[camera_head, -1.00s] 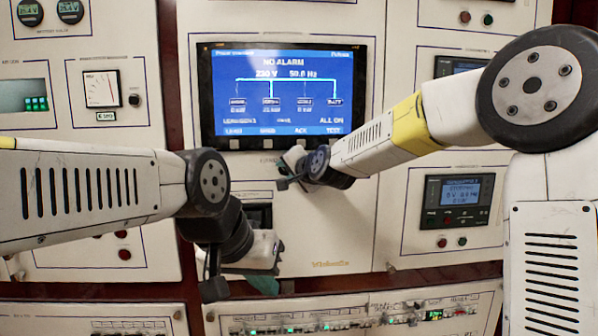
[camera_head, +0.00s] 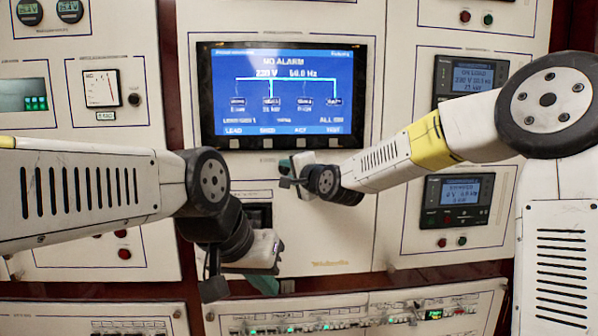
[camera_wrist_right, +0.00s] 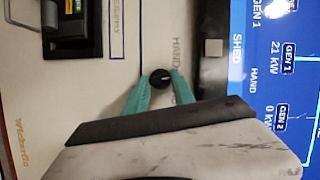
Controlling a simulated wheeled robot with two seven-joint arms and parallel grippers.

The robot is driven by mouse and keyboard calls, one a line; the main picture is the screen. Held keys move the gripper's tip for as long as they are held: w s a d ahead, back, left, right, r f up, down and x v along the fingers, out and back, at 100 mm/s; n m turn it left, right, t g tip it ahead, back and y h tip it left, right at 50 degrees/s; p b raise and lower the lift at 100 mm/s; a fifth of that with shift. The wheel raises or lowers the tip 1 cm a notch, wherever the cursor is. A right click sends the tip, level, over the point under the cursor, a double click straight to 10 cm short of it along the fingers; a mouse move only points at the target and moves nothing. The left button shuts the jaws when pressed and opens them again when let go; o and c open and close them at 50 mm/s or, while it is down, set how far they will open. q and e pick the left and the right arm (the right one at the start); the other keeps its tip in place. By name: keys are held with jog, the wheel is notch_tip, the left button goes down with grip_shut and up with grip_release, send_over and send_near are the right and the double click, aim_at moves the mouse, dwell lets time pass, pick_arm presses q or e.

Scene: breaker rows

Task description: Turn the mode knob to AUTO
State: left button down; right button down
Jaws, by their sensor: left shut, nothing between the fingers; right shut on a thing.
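The mode knob (camera_wrist_right: 160,79) is small, round and black, with a light mark on its face. It sits on the white panel beside the large screen's frame, and printing that reads HAND is close by. In the wrist view the teal fingertips of my right gripper (camera_wrist_right: 160,88) are on either side of the knob and shut on it. In the head view my right gripper (camera_head: 288,168) is just under the screen and hides the knob. No AUTO label is readable. My left gripper (camera_head: 266,284) is lower, shut and empty in front of the panel's lower part.
The large blue screen (camera_head: 283,92) reads NO ALARM, with a row of buttons below it. A dark breaker-like unit (camera_wrist_right: 72,22) is near the knob. Small displays (camera_head: 458,200) stand at right. A breaker row (camera_head: 370,315) runs along the bottom.

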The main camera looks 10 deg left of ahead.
jog(key=m, duration=0.1)
jog(key=m+t, duration=0.1)
jog(key=m+y, duration=0.1)
jog(key=m, duration=0.1)
jog(key=shift+f, duration=0.3)
jog(key=m+t, duration=0.2)
jog(key=m, duration=0.3)
jog(key=shift+f, duration=0.15)
jog(key=shift+m, duration=0.3)
jog(key=c, duration=1.1)
grip_release()
jog(key=v, duration=0.7)
jog(key=shift+s+d+f, duration=0.15)
jog(key=shift+s+f, duration=0.1)
jog(key=shift+s, duration=0.05)
